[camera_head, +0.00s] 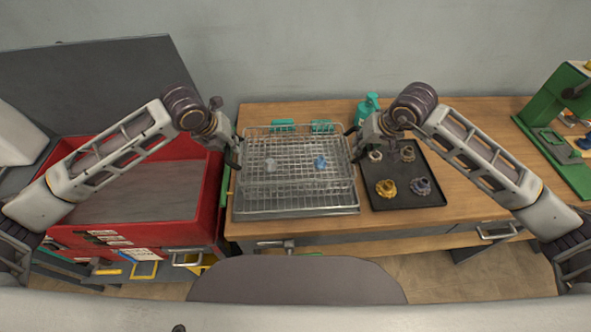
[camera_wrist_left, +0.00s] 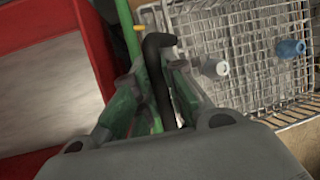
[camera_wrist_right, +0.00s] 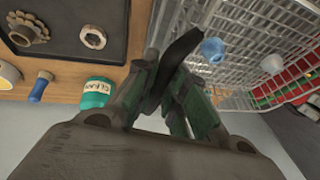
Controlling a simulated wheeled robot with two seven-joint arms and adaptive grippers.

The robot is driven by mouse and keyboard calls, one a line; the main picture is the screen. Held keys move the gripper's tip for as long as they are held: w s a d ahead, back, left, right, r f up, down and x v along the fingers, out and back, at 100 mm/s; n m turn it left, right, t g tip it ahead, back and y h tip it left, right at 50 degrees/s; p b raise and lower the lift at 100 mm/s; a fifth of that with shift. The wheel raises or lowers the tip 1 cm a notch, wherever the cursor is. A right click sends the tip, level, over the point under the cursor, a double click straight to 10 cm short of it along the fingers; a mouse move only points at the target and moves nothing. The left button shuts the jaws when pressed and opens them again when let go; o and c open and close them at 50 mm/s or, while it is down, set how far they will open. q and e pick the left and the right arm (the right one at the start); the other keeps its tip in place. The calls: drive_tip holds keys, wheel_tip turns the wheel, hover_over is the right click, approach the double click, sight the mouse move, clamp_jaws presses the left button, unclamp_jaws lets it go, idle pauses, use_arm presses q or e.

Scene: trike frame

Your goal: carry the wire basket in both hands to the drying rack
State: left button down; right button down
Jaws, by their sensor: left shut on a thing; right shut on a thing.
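The wire basket (camera_head: 297,175) is at the middle of the bench, with a grey-white piece (camera_head: 271,164) and a blue piece (camera_head: 320,163) in it. A metal rack with a flat rim (camera_head: 296,211), which looks like the drying rack, is beneath it. I cannot tell whether the basket touches it. My left gripper (camera_head: 237,160) is shut on a black handle (camera_wrist_left: 160,70) at the basket's left side. My right gripper (camera_head: 355,148) is shut on a black handle (camera_wrist_right: 178,60) at its right side. The basket looks roughly level.
A black tray (camera_head: 405,201) with several metal parts lies close to the right. A teal bottle (camera_head: 366,108) stands behind it. A red bin (camera_head: 209,200) is to the left and a green machine (camera_head: 560,125) at far right. Two teal items (camera_head: 283,126) (camera_head: 322,127) show behind the basket.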

use_arm(q)
drive_tip(key=shift+f+b, duration=0.35)
use_arm(e)
drive_tip(key=shift+f, duration=0.4)
use_arm(q)
drive_tip(key=c, duration=1.5)
unclamp_jaws()
use_arm(e)
drive_tip(key=c, duration=1.5)
unclamp_jaws()
use_arm(q)
drive_tip(key=shift+r, duration=0.1)
drive_tip(key=shift+v, duration=5.9)
use_arm(e)
drive_tip(key=shift+r, duration=0.1)
drive_tip(key=shift+v, duration=5.95)
use_arm(q)
drive_tip(key=shift+s, duration=0.1)
use_arm(e)
drive_tip(key=shift+s, duration=0.1)
